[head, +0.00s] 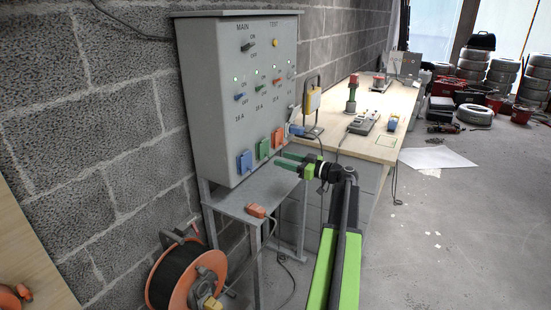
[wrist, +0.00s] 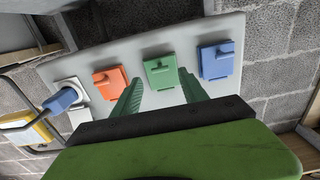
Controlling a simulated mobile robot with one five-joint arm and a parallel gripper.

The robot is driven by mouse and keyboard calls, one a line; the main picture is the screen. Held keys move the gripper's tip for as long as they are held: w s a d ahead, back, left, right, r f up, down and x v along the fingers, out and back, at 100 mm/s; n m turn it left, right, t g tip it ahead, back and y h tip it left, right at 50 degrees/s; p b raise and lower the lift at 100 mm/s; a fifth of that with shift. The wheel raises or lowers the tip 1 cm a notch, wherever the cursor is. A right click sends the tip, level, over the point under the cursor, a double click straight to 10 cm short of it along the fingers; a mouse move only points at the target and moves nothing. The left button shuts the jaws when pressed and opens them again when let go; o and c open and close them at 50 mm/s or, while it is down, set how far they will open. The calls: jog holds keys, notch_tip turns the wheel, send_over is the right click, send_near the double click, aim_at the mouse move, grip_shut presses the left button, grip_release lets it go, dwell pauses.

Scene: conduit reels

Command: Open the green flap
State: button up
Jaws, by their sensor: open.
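The green flap (head: 263,149) is on the lower front of the grey panel box (head: 228,120), between a blue flap (head: 244,161) and an orange-red flap (head: 278,138). It looks closed, flat to the panel, with a small raised lip. My gripper (head: 284,160) is in front of the panel, a little right of the green flap in the head view. In the wrist view the green flap (wrist: 160,75) shows between and beyond my two green fingers, which are apart and empty. The wrist view shows no clear contact.
A blue plug (wrist: 64,98) sits in a side socket beside the orange flap. An orange connector (head: 256,211) lies on the grey shelf (head: 238,200) below the panel. An orange cable reel (head: 205,280) stands at lower left. A wooden-topped workbench (head: 385,148) stands right of the panel.

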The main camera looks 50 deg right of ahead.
aim_at(272, 155)
jog(key=x, duration=0.4)
jog(key=shift+w, duration=0.1)
grip_shut()
dwell(1.4)
